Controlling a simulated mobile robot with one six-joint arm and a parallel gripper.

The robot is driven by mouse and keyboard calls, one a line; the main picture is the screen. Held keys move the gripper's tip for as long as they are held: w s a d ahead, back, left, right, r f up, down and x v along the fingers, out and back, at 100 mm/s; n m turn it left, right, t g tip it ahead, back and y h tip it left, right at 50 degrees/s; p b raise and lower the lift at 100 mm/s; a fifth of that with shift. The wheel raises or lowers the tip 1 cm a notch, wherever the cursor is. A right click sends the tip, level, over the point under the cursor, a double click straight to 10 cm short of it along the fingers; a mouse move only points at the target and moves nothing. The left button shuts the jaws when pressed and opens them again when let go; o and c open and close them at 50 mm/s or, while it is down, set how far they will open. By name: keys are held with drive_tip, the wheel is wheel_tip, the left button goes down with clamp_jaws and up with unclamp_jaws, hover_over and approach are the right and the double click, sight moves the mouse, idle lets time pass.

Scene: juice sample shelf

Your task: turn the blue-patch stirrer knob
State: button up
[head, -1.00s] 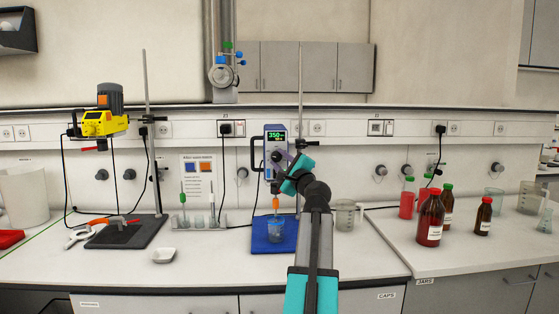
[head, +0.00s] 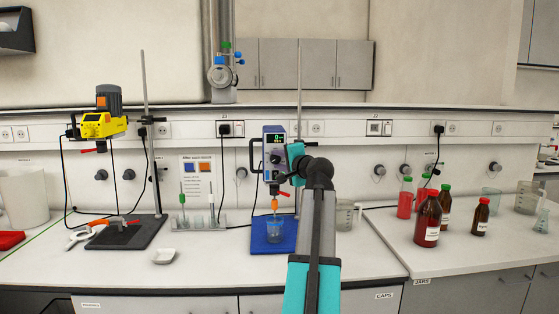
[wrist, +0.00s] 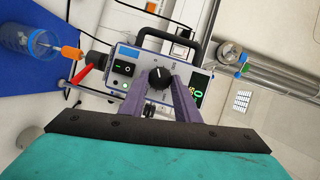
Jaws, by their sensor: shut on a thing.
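The blue-patch stirrer (head: 274,137) hangs on a rod above a blue base plate (head: 262,246), and its display reads 0. In the wrist view its front panel carries a blue patch (wrist: 128,51), a dark switch (wrist: 124,67) and a black stirrer knob (wrist: 159,78) with a white mark. My gripper (wrist: 161,86) reaches the panel with its purple fingers on either side of the knob, shut on it. In the head view my wrist partly covers the stirrer's right side. A beaker (head: 275,225) stands under the stirrer's orange chuck.
A yellow stirrer (head: 103,122) stands on its own rod at the left. A red lever (wrist: 82,75) sticks out near the chuck. A white dish (head: 163,256) lies at the front. Brown bottles (head: 428,218) and glassware stand to the right.

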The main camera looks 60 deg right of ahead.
drive_tip(key=shift+w+a+f, duration=0.1)
drive_tip(key=shift+f, duration=0.05)
drive_tip(key=o, duration=1.1)
drive_tip(key=shift+c, duration=0.2)
drive_tip(key=b+v, duration=0.1)
drive_tip(key=v, duration=1.3)
drive_tip(key=shift+b, duration=0.3)
